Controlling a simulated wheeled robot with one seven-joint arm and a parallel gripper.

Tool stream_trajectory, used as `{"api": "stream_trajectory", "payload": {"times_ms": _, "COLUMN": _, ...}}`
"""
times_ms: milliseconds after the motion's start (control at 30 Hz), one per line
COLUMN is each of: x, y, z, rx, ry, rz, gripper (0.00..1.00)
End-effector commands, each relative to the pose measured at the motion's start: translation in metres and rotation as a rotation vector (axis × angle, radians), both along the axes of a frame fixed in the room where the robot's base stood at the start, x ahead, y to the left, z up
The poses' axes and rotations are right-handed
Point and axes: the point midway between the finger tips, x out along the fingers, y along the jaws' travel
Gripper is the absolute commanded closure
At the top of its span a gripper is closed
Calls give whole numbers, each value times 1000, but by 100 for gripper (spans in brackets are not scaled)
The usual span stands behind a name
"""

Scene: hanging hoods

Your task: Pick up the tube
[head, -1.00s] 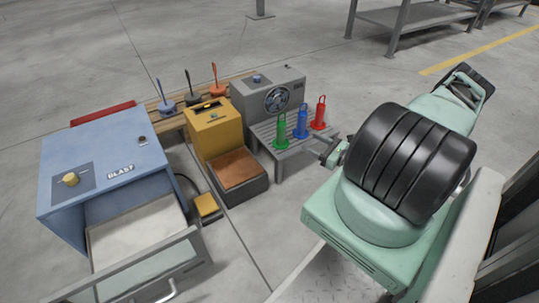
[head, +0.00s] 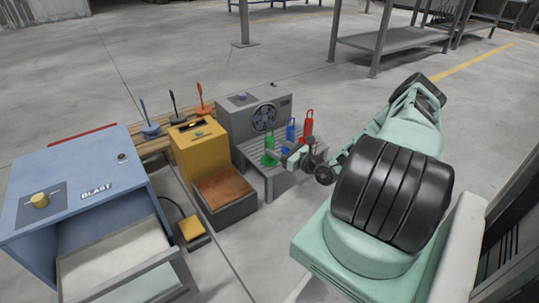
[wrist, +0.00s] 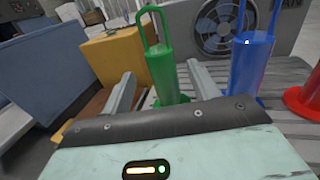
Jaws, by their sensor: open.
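Three upright tubes with loop handles and flared bases stand in a row on a grey slatted table (head: 283,177): a green tube (head: 269,148), a blue tube (head: 291,131) and a red tube (head: 307,124). My gripper (head: 279,152) is open, low beside the green tube. In the wrist view, the green tube (wrist: 161,68) appears between the two open fingers, with its base partly hidden by my gripper's body. I cannot tell whether the fingers touch it. The blue tube (wrist: 247,65) stands right of the fingers, and the red tube (wrist: 304,97) is at the right edge.
A grey box with a fan (head: 264,116) stands behind the tubes. A yellow box (head: 198,145) with a brown-topped block (head: 223,190) is left of the table. A blue BLAST cabinet (head: 80,175) with an open drawer stands further left. Open floor lies behind.

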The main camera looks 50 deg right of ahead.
Motion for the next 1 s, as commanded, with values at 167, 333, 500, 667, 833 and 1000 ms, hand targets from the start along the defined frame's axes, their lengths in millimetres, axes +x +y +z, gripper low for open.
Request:
{"api": "stream_trajectory", "payload": {"times_ms": 167, "x": 19, "y": -1, "z": -7, "rx": -1, "ry": -2, "rz": 2, "gripper": 39}}
{"api": "stream_trajectory", "payload": {"times_ms": 333, "x": 40, "y": -1, "z": -6, "rx": -1, "ry": -3, "rz": 3, "gripper": 39}}
{"api": "stream_trajectory", "payload": {"times_ms": 500, "x": 49, "y": -1, "z": -3, "rx": 0, "ry": -1, "rz": 2, "gripper": 39}}
{"api": "stream_trajectory", "payload": {"times_ms": 667, "x": 49, "y": -1, "z": -2, "rx": 0, "ry": -1, "rz": 1, "gripper": 39}}
{"api": "stream_trajectory", "payload": {"times_ms": 833, "x": 49, "y": -1, "z": -2, "rx": 0, "ry": -1, "rz": 1, "gripper": 76}}
{"api": "stream_trajectory", "payload": {"times_ms": 1000, "x": 49, "y": -1, "z": -1, "rx": 0, "ry": -2, "rz": 1, "gripper": 95}}
